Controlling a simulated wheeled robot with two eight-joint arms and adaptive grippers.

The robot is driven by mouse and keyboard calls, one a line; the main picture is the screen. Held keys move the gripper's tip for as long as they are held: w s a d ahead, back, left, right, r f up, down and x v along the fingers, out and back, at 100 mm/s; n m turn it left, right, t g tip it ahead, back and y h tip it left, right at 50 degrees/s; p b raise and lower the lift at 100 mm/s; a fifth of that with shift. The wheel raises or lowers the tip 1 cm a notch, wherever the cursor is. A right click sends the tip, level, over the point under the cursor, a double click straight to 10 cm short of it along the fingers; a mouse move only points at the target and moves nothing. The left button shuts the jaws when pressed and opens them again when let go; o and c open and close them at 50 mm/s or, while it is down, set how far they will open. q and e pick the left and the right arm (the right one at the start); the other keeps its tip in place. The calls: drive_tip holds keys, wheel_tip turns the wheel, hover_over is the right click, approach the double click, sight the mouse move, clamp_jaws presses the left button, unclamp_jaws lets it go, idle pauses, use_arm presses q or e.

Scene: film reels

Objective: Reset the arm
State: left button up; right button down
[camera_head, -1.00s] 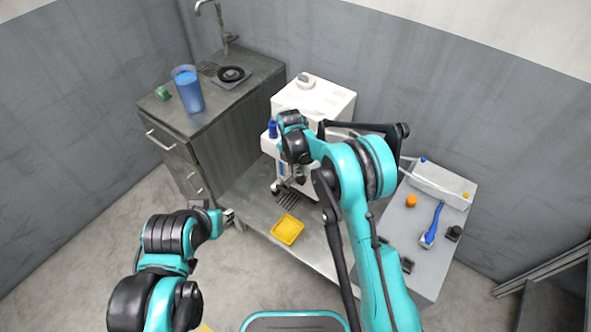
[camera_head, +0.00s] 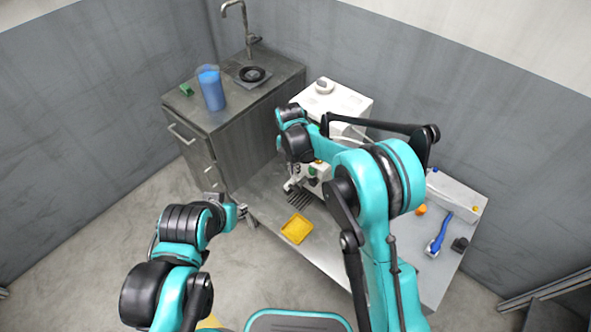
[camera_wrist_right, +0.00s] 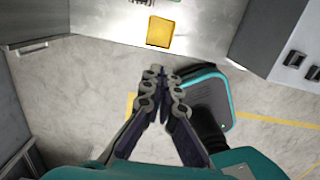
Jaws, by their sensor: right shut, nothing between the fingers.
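My right arm comes in from the right and bends across the table. Its gripper (camera_head: 291,186) shows small below the black wrist joint, in front of the white machine. In the right wrist view the same gripper (camera_wrist_right: 155,75) is shut with nothing between its fingertips. The fingers appear over the floor, just short of the table's front edge. My left arm comes in from the lower left. Its gripper (camera_head: 243,213) is small and partly hidden by the arm, so its jaws cannot be read.
A yellow tray (camera_head: 297,229) lies on the metal table. A white machine (camera_head: 345,102) stands behind my right arm. A blue container (camera_head: 211,90) stands on the sink cabinet at the left. An orange object (camera_head: 421,209) and a blue-handled tool (camera_head: 437,238) lie at the right.

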idle(0.3)
drive_tip(key=s+d+r+m+t, duration=0.1)
drive_tip(key=s+d+r+m, duration=0.3)
drive_tip(key=d+r+m, duration=0.25)
drive_tip(key=s+d+r+m+t, duration=0.2)
drive_tip(key=s+d+r+m, duration=0.2)
drive_tip(key=d+r+m, duration=0.3)
drive_tip(key=s+d+r+m+t, duration=0.1)
drive_tip(key=s+d+m, duration=0.3)
drive_tip(key=s+m, duration=0.3)
drive_tip(key=s+d+r+m+t, duration=0.1)
drive_tip(key=s+d+m, duration=0.3)
drive_tip(key=s+m, duration=0.4)
drive_tip(key=shift+s+d+r+t, duration=0.3)
drive_tip(key=shift+s+d+t, duration=0.1)
drive_tip(key=shift+s+t, duration=0.4)
